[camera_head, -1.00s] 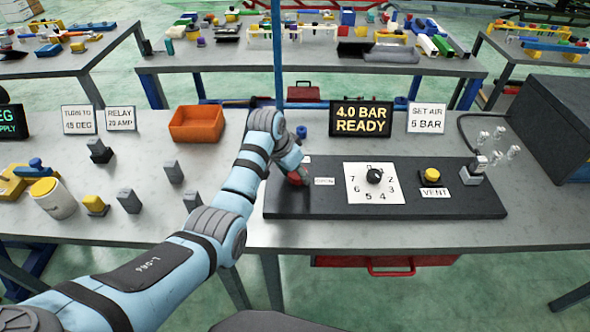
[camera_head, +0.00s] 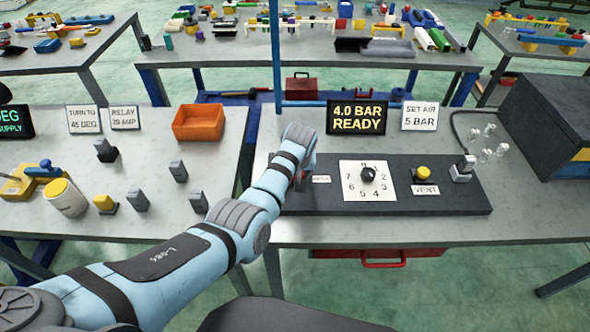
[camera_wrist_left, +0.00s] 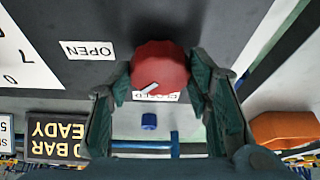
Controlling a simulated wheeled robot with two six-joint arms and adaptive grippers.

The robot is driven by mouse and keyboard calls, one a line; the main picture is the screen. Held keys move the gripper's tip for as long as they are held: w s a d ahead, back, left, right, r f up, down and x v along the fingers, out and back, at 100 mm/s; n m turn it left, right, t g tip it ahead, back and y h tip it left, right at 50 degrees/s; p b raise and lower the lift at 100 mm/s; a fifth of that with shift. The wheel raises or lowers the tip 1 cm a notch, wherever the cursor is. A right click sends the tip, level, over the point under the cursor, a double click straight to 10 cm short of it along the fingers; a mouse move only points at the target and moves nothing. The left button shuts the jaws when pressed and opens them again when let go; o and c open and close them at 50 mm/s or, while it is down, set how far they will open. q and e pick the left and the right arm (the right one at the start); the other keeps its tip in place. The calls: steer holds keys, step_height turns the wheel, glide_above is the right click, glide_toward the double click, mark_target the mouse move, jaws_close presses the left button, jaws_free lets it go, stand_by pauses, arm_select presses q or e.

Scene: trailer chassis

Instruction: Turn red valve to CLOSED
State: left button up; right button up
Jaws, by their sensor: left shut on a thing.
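The red valve (camera_wrist_left: 160,68) is a round knob on the dark panel (camera_wrist_left: 90,20). In the wrist view it sits between the two fingers of my left gripper (camera_wrist_left: 160,85), which is shut on it. A short white mark on the knob's lower rim lies slanted, close to the CLOSED label (camera_wrist_left: 165,97), which is partly hidden by the knob and fingers. The OPEN label (camera_wrist_left: 89,50) is clear to the left. In the head view my left arm hides most of the valve and gripper at the panel's left end. My right gripper is not in view.
On the panel are a numbered dial (camera_head: 352,192), a yellow VENT button (camera_head: 423,174) and a grey switch (camera_head: 463,167). A sign reads 4.0 BAR READY (camera_head: 357,117); another reads SET AIR 5 BAR (camera_head: 419,116).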

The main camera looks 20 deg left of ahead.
arm_select(q)
steer(key=shift+w+d+f+n+y+b, duration=0.15)
steer(key=shift+n+y+b, duration=0.25)
steer(key=shift+n+b, duration=0.4)
steer(key=n+b, duration=0.2)
steer(key=b, duration=0.2)
steer(key=n+g+y+b, duration=0.1)
steer(key=n+b, duration=0.2)
steer(key=b, duration=0.1)
steer(key=shift+f+n+y+b, duration=0.2)
steer(key=shift+n+y+b, duration=0.1)
steer(key=shift+b, duration=0.05)
steer(key=shift+d+r+n+g+b, duration=0.1)
steer(key=shift+r+n+g+b, duration=0.25)
steer(key=shift+b, duration=0.6)
steer(key=shift+c, duration=0.2)
steer(key=shift+o, duration=0.2)
steer(key=shift+c, duration=0.2)
steer(key=o, duration=1.2)
